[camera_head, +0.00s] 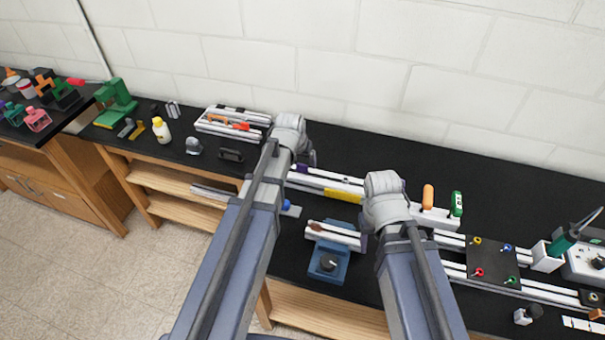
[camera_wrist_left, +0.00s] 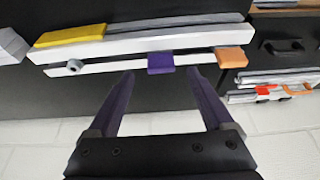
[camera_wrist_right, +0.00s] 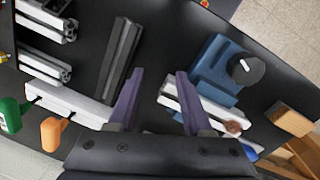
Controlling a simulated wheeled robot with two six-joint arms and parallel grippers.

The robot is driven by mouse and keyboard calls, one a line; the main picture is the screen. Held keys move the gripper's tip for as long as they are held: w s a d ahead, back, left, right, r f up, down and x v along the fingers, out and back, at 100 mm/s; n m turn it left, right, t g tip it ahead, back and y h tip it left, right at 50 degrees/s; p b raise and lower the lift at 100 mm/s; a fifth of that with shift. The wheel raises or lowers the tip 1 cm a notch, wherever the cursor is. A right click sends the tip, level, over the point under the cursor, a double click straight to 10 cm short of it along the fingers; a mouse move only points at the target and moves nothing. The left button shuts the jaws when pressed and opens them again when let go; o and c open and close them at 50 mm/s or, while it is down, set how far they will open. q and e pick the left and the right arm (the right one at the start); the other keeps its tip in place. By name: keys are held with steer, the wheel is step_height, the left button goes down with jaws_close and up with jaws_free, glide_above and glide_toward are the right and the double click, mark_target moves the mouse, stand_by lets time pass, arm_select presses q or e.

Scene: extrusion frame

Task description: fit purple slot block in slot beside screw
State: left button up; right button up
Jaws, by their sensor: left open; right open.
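The purple slot block (camera_wrist_left: 161,62) sits at the white extrusion rail (camera_wrist_left: 115,61), and its purple also shows in the head view (camera_head: 302,168). A grey screw (camera_wrist_left: 74,66) is at the rail to the block's left in the left wrist view, with a stretch of slot between them. An orange block (camera_wrist_left: 231,57) is at the rail's right end. My left gripper (camera_wrist_left: 160,76) is open, its fingertips on either side of the purple block in the picture; contact cannot be told. My right gripper (camera_wrist_right: 158,76) is open and empty above the bench. In the head view the arms hide most of both grippers.
A yellow piece (camera_wrist_left: 70,35) lies along the rail. A blue fixture with a black knob (camera_head: 328,263) and a short extrusion (camera_wrist_right: 205,108) are near my right gripper. A dark bar (camera_wrist_right: 122,60) lies beside them. A black plate with coloured knobs (camera_head: 490,260) is at right.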

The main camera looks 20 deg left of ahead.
arm_select(q)
steer(key=b+x, duration=0.4)
steer(key=x, duration=0.1)
steer(key=shift+w+a+f+b, duration=0.1)
steer(key=shift+f+b, duration=0.05)
steer(key=shift+b, duration=0.2)
arm_select(e)
glide_above(366, 265)
step_height(366, 265, down, 5)
steer(key=shift+r, duration=0.1)
steer(key=shift+s, duration=0.1)
arm_select(q)
jaws_close()
